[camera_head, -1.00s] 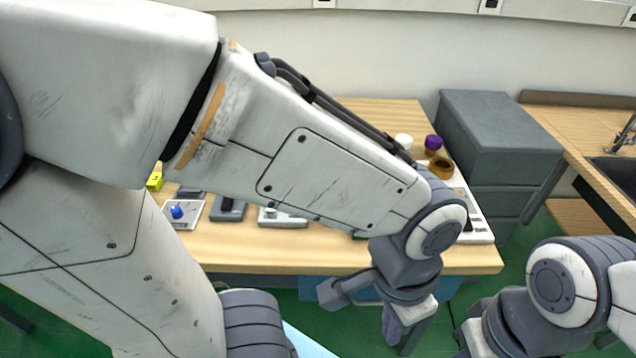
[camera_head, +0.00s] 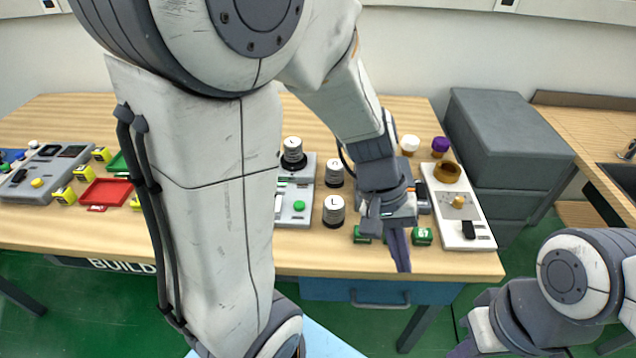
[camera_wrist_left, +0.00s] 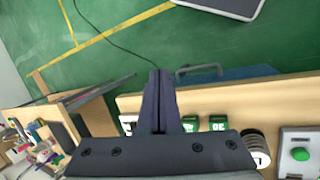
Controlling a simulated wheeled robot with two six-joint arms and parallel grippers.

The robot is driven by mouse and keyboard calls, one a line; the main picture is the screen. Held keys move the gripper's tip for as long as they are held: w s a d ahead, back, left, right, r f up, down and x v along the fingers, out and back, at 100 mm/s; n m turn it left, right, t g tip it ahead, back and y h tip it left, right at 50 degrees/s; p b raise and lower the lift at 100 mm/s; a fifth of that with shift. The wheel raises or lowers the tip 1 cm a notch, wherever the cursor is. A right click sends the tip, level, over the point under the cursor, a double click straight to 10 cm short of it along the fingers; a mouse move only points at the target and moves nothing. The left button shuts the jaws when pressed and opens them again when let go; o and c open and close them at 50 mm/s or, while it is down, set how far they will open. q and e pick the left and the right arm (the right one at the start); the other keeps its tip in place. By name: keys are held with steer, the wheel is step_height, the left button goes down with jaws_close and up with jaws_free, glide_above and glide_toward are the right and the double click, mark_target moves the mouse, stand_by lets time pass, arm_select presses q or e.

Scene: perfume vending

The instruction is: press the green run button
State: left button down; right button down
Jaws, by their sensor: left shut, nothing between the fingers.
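The green button (camera_head: 299,205) is a round cap on a light grey control panel (camera_head: 288,219) near the table's front edge, just right of my left forearm. It also shows at the right edge of the left wrist view (camera_wrist_left: 300,154). The forearm hides the panel's left part. My left gripper (camera_head: 403,266) is shut and empty, fingers pointing down over the table's front edge, to the right of the button and apart from it. Its fingers show together in the left wrist view (camera_wrist_left: 158,76). My right arm is at the lower right; its fingers are out of view.
Black-and-white cylinders (camera_head: 334,211) stand between the panel and my left gripper. Green labelled blocks (camera_head: 422,237) sit close to the gripper. A white station (camera_head: 478,238) lies farther right. Grey boxes (camera_head: 508,138) stand beyond it. A red tray (camera_head: 106,192) is at the left.

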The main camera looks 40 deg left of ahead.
arm_select(q)
steer(key=w+a+n+t+h+p, duration=0.2)
steer(key=w+a+n+t, duration=0.1)
steer(key=w+a+n, duration=0.45)
steer(key=n+t+y+p, duration=0.25)
steer(key=n+t, duration=0.35)
steer(key=n, duration=0.5)
glide_above(295, 205)
step_height(295, 205, down, 2)
steer(key=shift+a+f+y+b, duration=0.1)
steer(key=shift+f+y+b, duration=0.05)
steer(key=shift+y+b, duration=0.25)
steer(key=shift+f, duration=0.1)
step_height(295, 205, down, 8)
steer(key=b, duration=0.6)
steer(key=shift+f+b, duration=0.3)
steer(key=shift+b, duration=0.15)
steer(key=shift+f, duration=0.1)
steer(key=shift+f+b, duration=0.3)
steer(key=shift+b, duration=0.3)
